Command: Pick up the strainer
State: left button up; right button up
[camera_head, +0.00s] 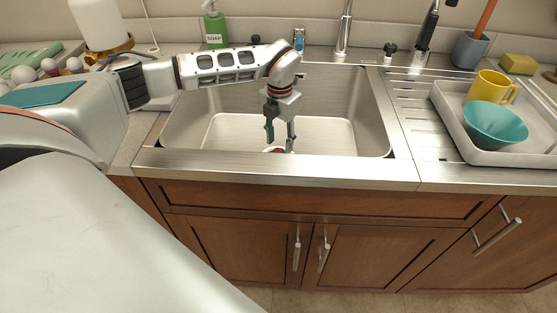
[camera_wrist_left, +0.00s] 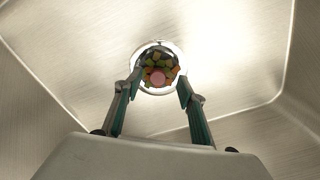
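The strainer (camera_wrist_left: 158,74) sits in the drain at the bottom of the sink. In the left wrist view it is a round basket with a pale rim, holding green, orange and yellow scraps around a pink centre. In the head view only a small reddish and white part of it (camera_head: 276,150) shows, behind the sink's front edge. My left gripper (camera_head: 280,142) points down into the sink above the strainer. Its fingers are apart, one on each side of the strainer in the left wrist view (camera_wrist_left: 160,84), with nothing between them. My right gripper is not in view.
The steel sink (camera_head: 348,105) has raised walls and a front rim (camera_head: 270,169) close to the gripper. A faucet (camera_head: 343,35) and soap bottle (camera_head: 215,28) stand behind. At right, a tray (camera_head: 462,132) holds a teal bowl (camera_head: 494,124) and yellow mug (camera_head: 488,88).

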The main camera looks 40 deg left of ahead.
aim_at(278, 150)
pick_arm(q)
jog(key=f, duration=0.3)
jog(key=f+b, duration=0.1)
jog(key=shift+s+a+f, duration=0.1)
jog(key=shift+s+f, duration=0.2)
jog(key=shift+f, duration=0.2)
grip_shut()
